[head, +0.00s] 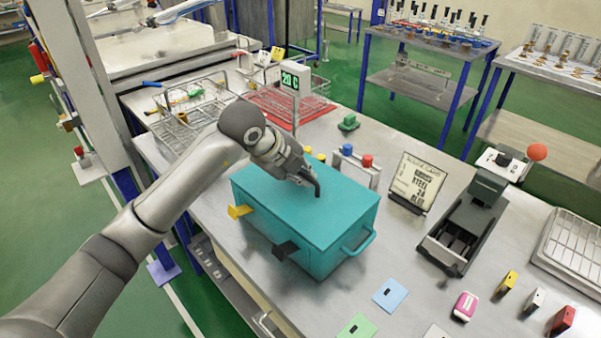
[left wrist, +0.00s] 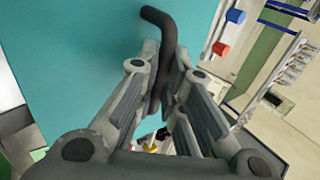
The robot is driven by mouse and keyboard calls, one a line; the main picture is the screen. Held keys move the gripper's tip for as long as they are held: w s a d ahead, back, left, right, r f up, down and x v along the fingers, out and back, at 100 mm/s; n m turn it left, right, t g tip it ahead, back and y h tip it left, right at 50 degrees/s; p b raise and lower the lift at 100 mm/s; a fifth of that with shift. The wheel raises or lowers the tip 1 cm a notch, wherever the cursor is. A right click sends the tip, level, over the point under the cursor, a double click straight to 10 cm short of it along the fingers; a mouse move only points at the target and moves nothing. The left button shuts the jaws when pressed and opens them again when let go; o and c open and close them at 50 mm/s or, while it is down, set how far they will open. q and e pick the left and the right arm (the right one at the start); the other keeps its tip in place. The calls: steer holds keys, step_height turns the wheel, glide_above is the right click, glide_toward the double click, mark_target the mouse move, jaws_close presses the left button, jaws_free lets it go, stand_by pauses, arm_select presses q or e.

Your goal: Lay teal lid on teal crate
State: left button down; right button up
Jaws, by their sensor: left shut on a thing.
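The teal crate (head: 320,262) stands on the grey workbench, with a handle on its right end and a yellow latch (head: 240,211) and a black latch (head: 286,250) on its front. The flat teal lid (head: 345,205) covers the crate's top; I see no clear gap between them. The lid also fills much of the left wrist view (left wrist: 70,60). My left gripper (head: 309,180) is over the lid's middle, shut on its bent black handle (left wrist: 165,45). The fingers hide part of the handle. My right gripper is not in view.
A display sign (head: 290,80), wire baskets (head: 190,110) and a green block (head: 349,123) are behind. A stand with blue and red knobs (head: 357,165) sits close behind the crate. A written card (head: 417,183) and a black device (head: 465,225) are at right.

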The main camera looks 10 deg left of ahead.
arm_select(q)
steer(key=shift+f+b, duration=0.35)
stand_by(0.3)
steer(key=c, duration=1.5)
jaws_free()
steer(key=shift+o, duration=0.2)
steer(key=shift+s+a+r+p, duration=0.15)
steer(key=shift+s+r+p, duration=0.05)
steer(key=shift+r+p, duration=0.25)
steer(key=shift+p+v, duration=1.25)
steer(key=shift+v, duration=1.75)
